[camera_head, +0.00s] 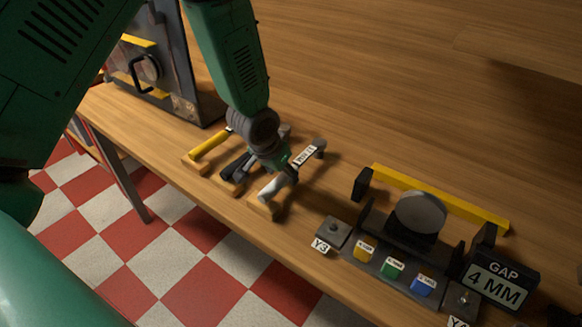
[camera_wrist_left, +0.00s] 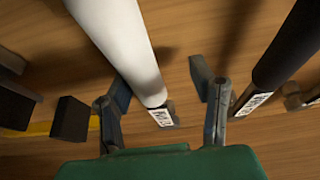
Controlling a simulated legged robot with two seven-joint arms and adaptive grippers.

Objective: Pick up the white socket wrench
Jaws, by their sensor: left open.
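The white socket wrench (camera_head: 276,186) lies on a wooden rest near the table's front edge, its labelled end pointing to the back right. My left gripper (camera_head: 270,162) is over it and hides part of its middle. In the left wrist view the white handle (camera_wrist_left: 118,42) runs down towards the space between my open fingers (camera_wrist_left: 163,100), with its label near them. I cannot tell whether the fingers touch it. A black wrench (camera_head: 236,166) lies beside it and a yellow one (camera_head: 210,145) further left. The black handle (camera_wrist_left: 285,48) shows at the right of the wrist view.
A fixture with a yellow bar (camera_head: 440,197) and a grey disc stands to the right, with coloured blocks (camera_head: 392,267) and a "GAP 4 MM" sign (camera_head: 497,285). A dark cabinet (camera_head: 165,65) stands at the back left. The wooden table (camera_head: 360,110) is clear behind the wrenches.

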